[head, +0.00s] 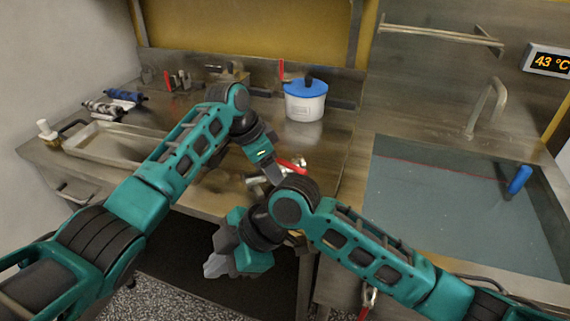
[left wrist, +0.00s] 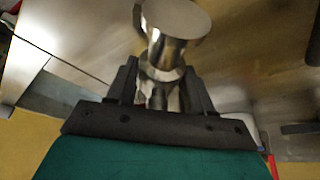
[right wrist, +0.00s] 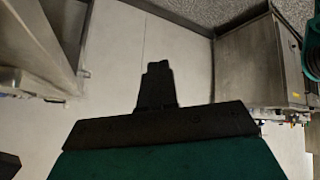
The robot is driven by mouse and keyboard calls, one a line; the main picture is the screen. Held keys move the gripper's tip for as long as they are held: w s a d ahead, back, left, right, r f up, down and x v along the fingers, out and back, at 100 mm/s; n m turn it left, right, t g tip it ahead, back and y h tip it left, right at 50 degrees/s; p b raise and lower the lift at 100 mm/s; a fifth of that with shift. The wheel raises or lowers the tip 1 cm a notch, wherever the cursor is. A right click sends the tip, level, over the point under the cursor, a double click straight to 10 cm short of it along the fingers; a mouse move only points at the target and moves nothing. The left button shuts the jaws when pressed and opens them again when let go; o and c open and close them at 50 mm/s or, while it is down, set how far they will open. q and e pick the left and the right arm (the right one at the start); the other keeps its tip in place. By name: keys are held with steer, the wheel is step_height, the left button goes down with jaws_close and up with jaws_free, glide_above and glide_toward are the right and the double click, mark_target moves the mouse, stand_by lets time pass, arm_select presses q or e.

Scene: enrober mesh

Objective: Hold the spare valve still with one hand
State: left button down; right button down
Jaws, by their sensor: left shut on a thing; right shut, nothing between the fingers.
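The spare valve (head: 256,183) is a shiny metal piece with a red part (head: 293,166), near the front edge of the steel counter. My left gripper (head: 274,178) is shut on it. In the left wrist view the valve's round metal body (left wrist: 172,45) stands out beyond the fingers, with its narrower part between them (left wrist: 158,92). The arm and gripper partly hide the valve in the head view. My right gripper (head: 215,266) is shut and empty, below and in front of the counter edge. Its closed fingers (right wrist: 157,85) show in the right wrist view.
A white tub with a blue lid (head: 305,100) stands at the back of the counter. A shallow tray (head: 95,152) lies at the left. At the right is a filled sink (head: 440,205) with a blue-handled thing (head: 518,180). Open floor (head: 160,295) lies below the counter.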

steer(key=d+r+n+g+h, duration=0.1)
steer(key=d+r+n+h, duration=0.35)
steer(key=n, duration=0.25)
steer(key=m+t+h, duration=0.2)
steer(key=t+h, duration=0.3)
steer(key=h, duration=0.3)
glide_toward(288, 165)
steer(key=s+r, duration=0.3)
steer(key=shift+a+f+y, duration=0.1)
steer(key=shift+a+y, duration=0.05)
steer(key=shift+y, duration=0.1)
steer(key=shift+f, duration=0.1)
steer(key=x, duration=1)
